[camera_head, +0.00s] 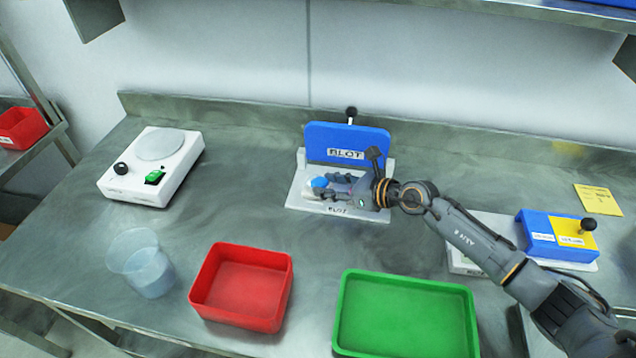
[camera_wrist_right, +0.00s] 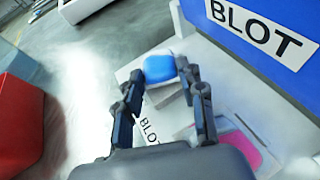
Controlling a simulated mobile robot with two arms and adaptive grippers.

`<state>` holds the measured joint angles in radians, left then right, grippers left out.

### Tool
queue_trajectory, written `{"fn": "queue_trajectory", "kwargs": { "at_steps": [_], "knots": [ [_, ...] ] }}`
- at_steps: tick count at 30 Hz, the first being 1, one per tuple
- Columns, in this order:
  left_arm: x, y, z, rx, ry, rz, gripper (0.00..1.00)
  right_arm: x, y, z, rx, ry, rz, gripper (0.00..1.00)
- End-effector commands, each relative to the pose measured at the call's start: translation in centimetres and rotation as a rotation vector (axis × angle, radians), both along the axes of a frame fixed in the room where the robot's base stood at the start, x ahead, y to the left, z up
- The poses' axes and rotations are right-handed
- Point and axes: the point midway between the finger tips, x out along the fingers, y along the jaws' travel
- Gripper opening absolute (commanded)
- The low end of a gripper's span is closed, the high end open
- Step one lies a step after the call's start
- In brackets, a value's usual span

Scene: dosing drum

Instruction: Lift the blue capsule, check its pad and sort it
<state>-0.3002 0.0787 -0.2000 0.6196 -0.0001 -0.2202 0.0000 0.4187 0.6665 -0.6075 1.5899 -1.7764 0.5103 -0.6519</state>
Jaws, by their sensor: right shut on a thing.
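The blue capsule (camera_head: 319,182) is at the fingertips of my right gripper (camera_head: 332,187), over the white base of the blot station. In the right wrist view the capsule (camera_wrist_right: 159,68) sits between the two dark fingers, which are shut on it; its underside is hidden. The blot station's blue lid (camera_head: 346,143) stands upright behind, marked BLOT. On its white base (camera_head: 300,197) a pink patch (camera_wrist_right: 239,146) shows in the right wrist view, right of the fingers; I cannot tell whether it is the pad. My left gripper is out of view.
A red tray (camera_head: 241,285) and a green tray (camera_head: 405,315) stand at the front and look empty. A white device with a round plate (camera_head: 160,144) and a clear beaker (camera_head: 149,271) are left. A blue-and-yellow station (camera_head: 556,236) stands right, near a yellow note (camera_head: 597,199).

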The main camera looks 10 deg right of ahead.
Motion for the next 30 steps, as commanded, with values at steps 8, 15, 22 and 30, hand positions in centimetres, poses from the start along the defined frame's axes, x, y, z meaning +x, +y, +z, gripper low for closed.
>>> {"fn": "queue_trajectory", "kwargs": {
  "at_steps": [8, 15, 22, 30],
  "knots": [
    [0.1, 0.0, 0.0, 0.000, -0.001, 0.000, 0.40, 0.0, 0.0, 0.1, 0.000, 0.000, 0.000, 0.21],
    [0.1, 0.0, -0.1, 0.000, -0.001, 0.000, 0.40, 0.0, 0.0, 1.8, -0.001, -0.004, 0.000, 0.21],
    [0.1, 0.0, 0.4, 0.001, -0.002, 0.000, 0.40, -2.1, 0.4, 5.6, -0.003, -0.003, 0.004, 0.21],
    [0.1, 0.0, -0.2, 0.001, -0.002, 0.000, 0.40, -6.9, 1.3, 9.6, -0.001, 0.000, 0.004, 0.21]
  ]
}}
